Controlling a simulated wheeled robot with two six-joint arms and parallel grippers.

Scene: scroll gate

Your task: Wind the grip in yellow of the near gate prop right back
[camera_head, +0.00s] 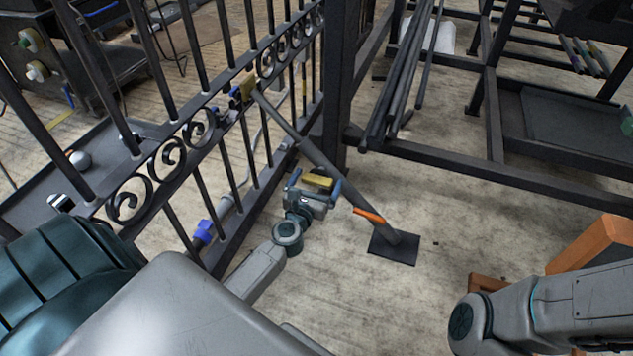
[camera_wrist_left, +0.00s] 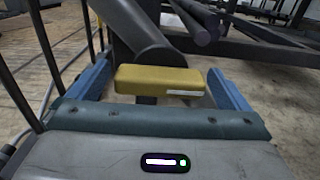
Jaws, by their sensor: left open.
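The near gate prop (camera_head: 320,160) is a grey bar slanting from a yellow-and-blue fitting (camera_head: 243,91) on the gate down to a dark foot plate (camera_head: 393,249). An orange lever (camera_head: 369,215) sits low on the bar. The yellow grip (camera_head: 318,180) is a short block beside the bar's middle. My left gripper (camera_head: 315,183) is open around it. In the left wrist view, the yellow grip (camera_wrist_left: 159,80) lies crosswise between the blue fingers of the gripper (camera_wrist_left: 160,88), with gaps at both ends. My right arm shows at lower right; its gripper is out of view.
The black scroll gate (camera_head: 170,155) stands close on the left, with a blue fitting (camera_head: 203,232) low on it. A dark steel rack (camera_head: 490,165) with long bars fills the upper right. An orange-brown frame (camera_head: 590,242) stands at right. Floor around the foot plate is clear.

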